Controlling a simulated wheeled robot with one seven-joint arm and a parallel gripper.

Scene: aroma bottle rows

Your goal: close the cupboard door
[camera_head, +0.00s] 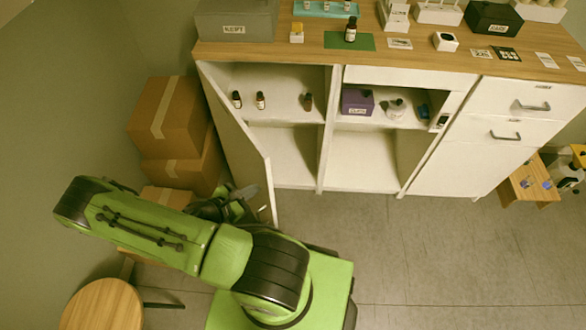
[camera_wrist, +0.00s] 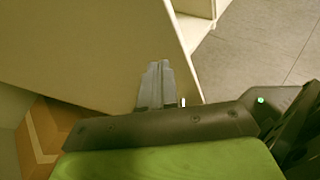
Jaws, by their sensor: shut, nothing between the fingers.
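The cupboard door (camera_head: 237,137) is a pale panel hinged at the left end of the white cupboard (camera_head: 333,130). It stands open, swung out toward me, so the left compartment is exposed. My gripper (camera_head: 247,191) is low beside the door's free end, on its left side. In the wrist view, the door (camera_wrist: 90,45) is a broad beige surface. My gripper's grey fingers (camera_wrist: 157,68) are together, empty and pointed at that surface. I cannot tell whether they touch it.
Cardboard boxes (camera_head: 169,118) are stacked left of the door. A round wooden stool (camera_head: 103,305) stands at the lower left. Small bottles (camera_head: 260,100) and a purple box (camera_head: 357,101) sit on the cupboard's shelves. The grey floor (camera_head: 430,255) is clear in front of the cupboard.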

